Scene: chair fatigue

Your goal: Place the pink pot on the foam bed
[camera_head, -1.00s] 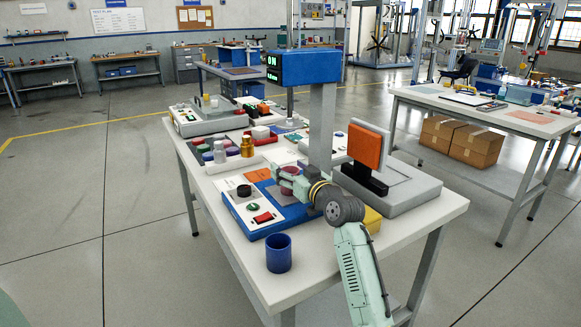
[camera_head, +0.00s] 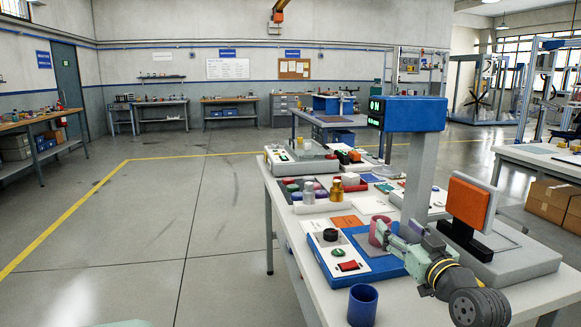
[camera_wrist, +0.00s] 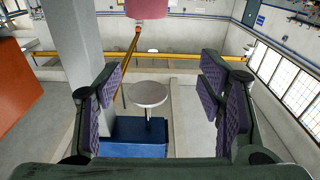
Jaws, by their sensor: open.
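The pink pot (camera_head: 379,232) stands over the grey plate of the blue test machine base (camera_head: 372,262) in the head view. In the wrist view, which appears upside down, a pink body that looks like the pot (camera_wrist: 147,8) is cut off by the top edge. My gripper (camera_head: 391,241) is beside the pot at its right, partly overlapping it. In the wrist view my gripper (camera_wrist: 162,72) is open with nothing between its pads. A round grey press disc (camera_wrist: 148,94) shows beyond them. I cannot tell which surface is the foam bed, or whether the pot touches the plate.
The machine's grey column (camera_head: 417,165) and blue head (camera_head: 414,114) rise beside my gripper. An orange pad on a stand (camera_head: 470,203) is to the right. A blue cup (camera_head: 362,305) stands at the table's near edge. Small bottles (camera_head: 322,190) stand farther back. The floor at left is clear.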

